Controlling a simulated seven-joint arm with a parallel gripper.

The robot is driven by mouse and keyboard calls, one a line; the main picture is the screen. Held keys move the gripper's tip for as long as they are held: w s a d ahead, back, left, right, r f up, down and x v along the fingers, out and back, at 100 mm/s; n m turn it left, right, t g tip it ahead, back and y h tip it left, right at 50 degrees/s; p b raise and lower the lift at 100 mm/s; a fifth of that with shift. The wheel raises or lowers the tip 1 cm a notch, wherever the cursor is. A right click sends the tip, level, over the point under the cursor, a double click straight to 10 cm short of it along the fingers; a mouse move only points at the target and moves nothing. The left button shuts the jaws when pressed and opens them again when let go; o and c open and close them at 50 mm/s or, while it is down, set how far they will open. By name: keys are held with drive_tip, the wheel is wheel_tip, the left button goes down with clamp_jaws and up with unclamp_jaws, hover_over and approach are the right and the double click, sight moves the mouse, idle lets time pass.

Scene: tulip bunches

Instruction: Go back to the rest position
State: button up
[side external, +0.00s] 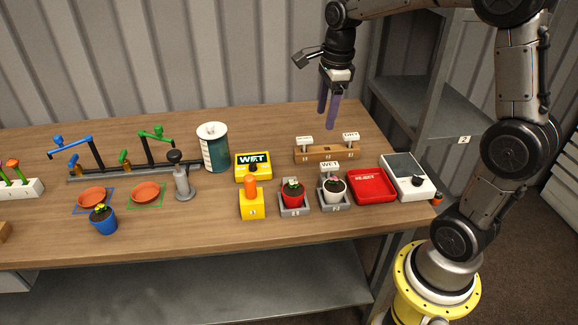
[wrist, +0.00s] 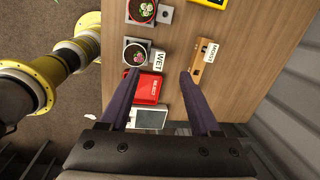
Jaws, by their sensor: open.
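My gripper (side external: 327,108) has two purple fingers and hangs above the back right of the table (side external: 215,240). In the wrist view my gripper (wrist: 160,75) is open, its fingers apart with nothing between them. Below it, a wooden rack (side external: 326,154) with small label signs stands on the table; the rack also shows in the wrist view (wrist: 197,66). A potted plant with a white pot (side external: 335,190) stands on a grey pad by a WET sign (side external: 330,168). A red pot (side external: 292,194) stands to its left.
A red tray (side external: 371,186) and a white device (side external: 408,176) sit at the right end. A yellow WET box (side external: 253,165), a teal canister (side external: 213,147), orange saucers (side external: 146,192) and a blue pot (side external: 103,220) stand further left. Grey shelves (side external: 425,105) stand behind on the right.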

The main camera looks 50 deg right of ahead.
drive_tip(key=s+a+r+n+t, duration=0.3)
drive_tip(key=s+a+r+n, duration=0.4)
drive_tip(key=s+a+n, duration=0.35)
drive_tip(key=s+a+f+n+t, duration=0.1)
drive_tip(key=s+f+n, duration=0.4)
drive_tip(key=n, duration=1)
drive_tip(key=s, duration=0.3)
drive_tip(key=shift+s+a+y, duration=0.25)
drive_tip(key=shift+y, duration=0.05)
